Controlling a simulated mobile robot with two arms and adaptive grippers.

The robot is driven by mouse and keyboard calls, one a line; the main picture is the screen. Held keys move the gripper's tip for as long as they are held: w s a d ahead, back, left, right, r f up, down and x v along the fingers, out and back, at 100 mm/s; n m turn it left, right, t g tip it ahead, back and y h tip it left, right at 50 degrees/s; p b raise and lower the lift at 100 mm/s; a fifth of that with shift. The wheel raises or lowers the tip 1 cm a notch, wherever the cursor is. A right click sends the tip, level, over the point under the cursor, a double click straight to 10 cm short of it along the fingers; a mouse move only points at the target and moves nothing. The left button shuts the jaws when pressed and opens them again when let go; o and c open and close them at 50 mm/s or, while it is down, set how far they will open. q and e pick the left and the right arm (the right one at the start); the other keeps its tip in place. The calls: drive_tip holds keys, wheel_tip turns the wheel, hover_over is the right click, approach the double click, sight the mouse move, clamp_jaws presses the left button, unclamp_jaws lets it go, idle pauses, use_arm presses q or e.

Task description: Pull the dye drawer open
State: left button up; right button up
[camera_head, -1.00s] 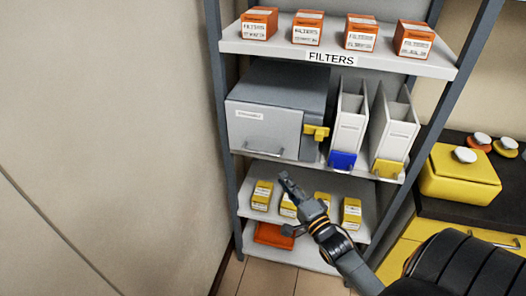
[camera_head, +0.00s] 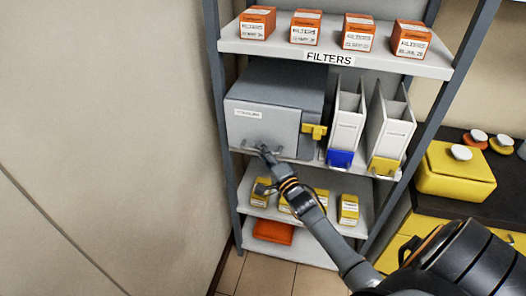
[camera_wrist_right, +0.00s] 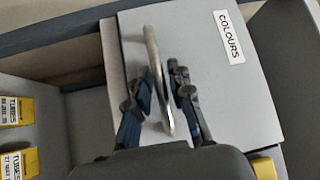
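The drawer is a grey box front (camera_head: 245,120) on the left of the middle shelf. Its white label reads "COLOURS" in the wrist view (camera_wrist_right: 229,38), and a metal bar handle (camera_wrist_right: 152,48) crosses its front. My right gripper (camera_head: 267,154) is at the lower part of this front in the head view. In the wrist view its fingers (camera_wrist_right: 163,84) stand apart, one on each side of the handle bar, with a gap showing on the right side. My left gripper is out of view.
A yellow latch-like piece (camera_head: 313,131) sits right of the drawer, then two white holders with blue (camera_head: 340,158) and yellow (camera_head: 384,166) fronts. Yellow boxes (camera_head: 348,210) stand on the shelf below, orange filter boxes (camera_head: 305,30) above. A wall (camera_head: 100,120) is at left.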

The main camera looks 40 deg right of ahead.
clamp_jaws()
drive_tip(key=shift+s+a, duration=0.1)
drive_tip(key=s+a+p, duration=0.7)
drive_tip(key=s+a, duration=1)
drive_tip(key=a, duration=0.2)
drive_tip(key=shift+a, duration=0.4)
unclamp_jaws()
drive_tip(key=shift+w, duration=0.1)
